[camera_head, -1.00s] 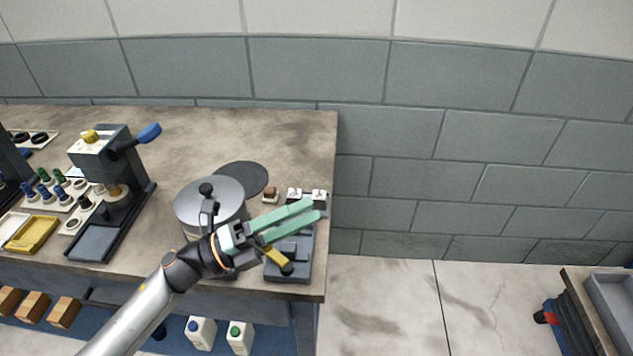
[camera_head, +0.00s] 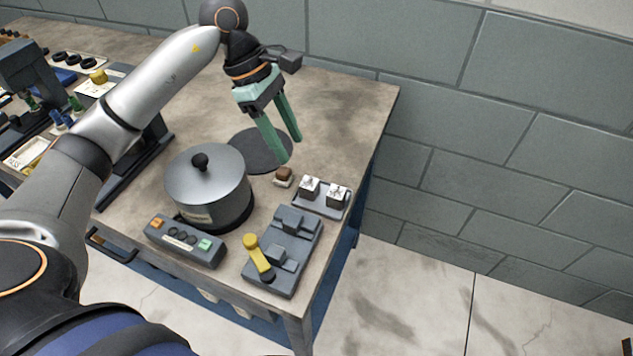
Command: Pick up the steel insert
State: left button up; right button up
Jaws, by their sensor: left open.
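Two small silvery blocks (camera_head: 309,188) with dark marks on top sit side by side on a small grey tray (camera_head: 322,208) near the table's right edge; I cannot tell for sure which is the steel insert. My left gripper (camera_head: 290,150) has green fingers spread apart, pointing down, with nothing between them. It is above the dark round mat (camera_head: 258,150), behind and a little left of the blocks and apart from them. My right gripper is not in view.
A small brown-topped piece (camera_head: 283,175) is in front of the fingers. A lidded steel pot (camera_head: 207,180), a button box (camera_head: 185,241) and a grey fixture with a yellow handle (camera_head: 286,250) stand nearby. The table's back right is clear.

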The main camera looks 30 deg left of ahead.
aim_at(306, 181)
pick_arm(q)
jog(key=x, duration=0.3)
jog(key=p+x, duration=0.1)
jog(key=x, duration=0.6)
jog(key=shift+s+f, duration=0.25)
jog(key=shift+c, duration=0.3)
grip_shut()
jog(key=shift+r, duration=0.1)
